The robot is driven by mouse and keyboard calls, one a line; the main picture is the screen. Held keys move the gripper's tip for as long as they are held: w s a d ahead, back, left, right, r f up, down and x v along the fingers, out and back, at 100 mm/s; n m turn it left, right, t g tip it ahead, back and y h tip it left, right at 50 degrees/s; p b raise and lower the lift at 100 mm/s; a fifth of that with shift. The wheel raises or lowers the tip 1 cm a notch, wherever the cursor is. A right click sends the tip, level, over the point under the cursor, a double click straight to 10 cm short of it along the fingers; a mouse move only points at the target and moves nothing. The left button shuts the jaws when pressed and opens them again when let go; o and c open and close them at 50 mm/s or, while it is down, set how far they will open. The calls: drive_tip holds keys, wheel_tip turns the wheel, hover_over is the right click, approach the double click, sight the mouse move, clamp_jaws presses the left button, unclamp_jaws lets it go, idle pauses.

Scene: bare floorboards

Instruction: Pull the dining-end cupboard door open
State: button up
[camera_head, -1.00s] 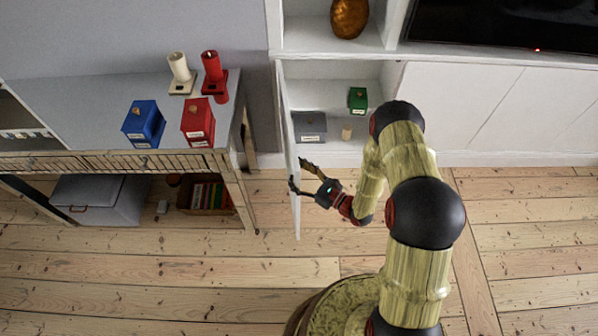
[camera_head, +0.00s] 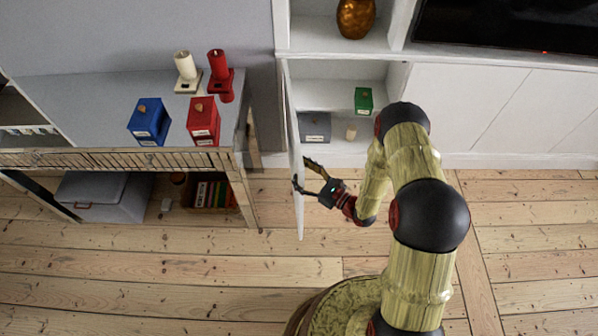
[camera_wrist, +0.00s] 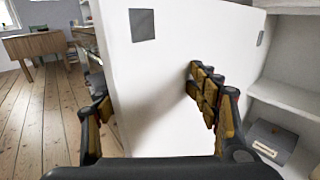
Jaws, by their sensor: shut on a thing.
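The white cupboard door (camera_head: 297,150) stands swung well out from its cupboard, seen nearly edge-on in the head view. In the wrist view its broad white face (camera_wrist: 165,90) fills the middle, with a grey square patch near its top. My gripper (camera_head: 303,173) is shut on the door, near its free edge.
Inside the cupboard are a green box (camera_head: 363,99), a grey box (camera_head: 315,126) and a small pale object (camera_head: 351,133). Left of the door stands a sideboard (camera_head: 80,100) with red and blue boxes and two candles. Floorboards (camera_head: 200,285) in front are clear.

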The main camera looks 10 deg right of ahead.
drive_tip(key=v, duration=1.2)
drive_tip(key=shift+c, duration=1.2)
